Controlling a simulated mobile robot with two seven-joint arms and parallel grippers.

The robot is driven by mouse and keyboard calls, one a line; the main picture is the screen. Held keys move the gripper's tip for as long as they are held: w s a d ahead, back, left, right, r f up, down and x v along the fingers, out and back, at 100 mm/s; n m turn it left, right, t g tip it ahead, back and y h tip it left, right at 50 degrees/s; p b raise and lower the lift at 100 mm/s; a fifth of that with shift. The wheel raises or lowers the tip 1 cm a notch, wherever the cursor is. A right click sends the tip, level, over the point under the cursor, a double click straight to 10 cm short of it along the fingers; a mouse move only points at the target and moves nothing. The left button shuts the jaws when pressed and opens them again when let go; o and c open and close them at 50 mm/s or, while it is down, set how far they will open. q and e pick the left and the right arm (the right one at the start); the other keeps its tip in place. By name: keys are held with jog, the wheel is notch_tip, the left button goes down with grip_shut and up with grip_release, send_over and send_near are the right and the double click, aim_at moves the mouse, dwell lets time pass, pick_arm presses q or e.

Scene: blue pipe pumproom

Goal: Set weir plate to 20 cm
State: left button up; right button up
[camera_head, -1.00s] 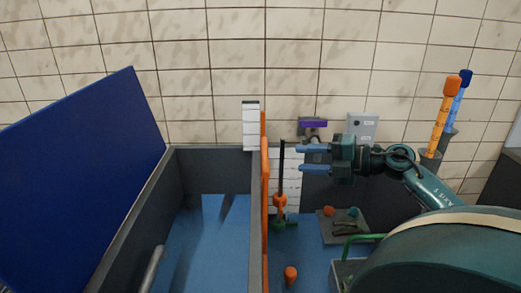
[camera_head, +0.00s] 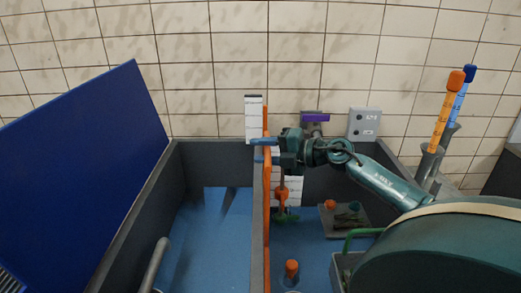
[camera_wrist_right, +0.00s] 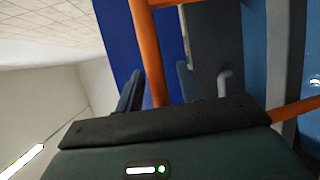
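The orange weir plate (camera_head: 267,215) stands upright along the dark dividing wall in the middle of the tank. Its upper end rises above the wall beside a white scale board (camera_head: 253,120) with a dark top. My right gripper (camera_head: 262,149) is at the plate's upper part, its blue fingers pointing left across the orange edge. In the right wrist view, an orange bar (camera_wrist_right: 150,60) of the plate runs between the two spread fingers (camera_wrist_right: 160,88). There are gaps on both sides, so the gripper is open around it. The scale's reading is not legible. My left gripper is out of view.
A second white board (camera_head: 295,188) is partly hidden behind my right gripper. A blue panel (camera_head: 90,175) leans at the left. Orange and blue cylinders (camera_head: 448,112) stand at the right. A grey tray (camera_head: 328,226) with small items and an orange-topped object (camera_head: 292,268) are in the right compartment.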

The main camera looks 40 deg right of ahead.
jog(key=shift+w+a, duration=0.2)
jog(key=shift+w, duration=0.1)
grip_shut()
dwell(0.4)
jog(key=shift+f, duration=0.1)
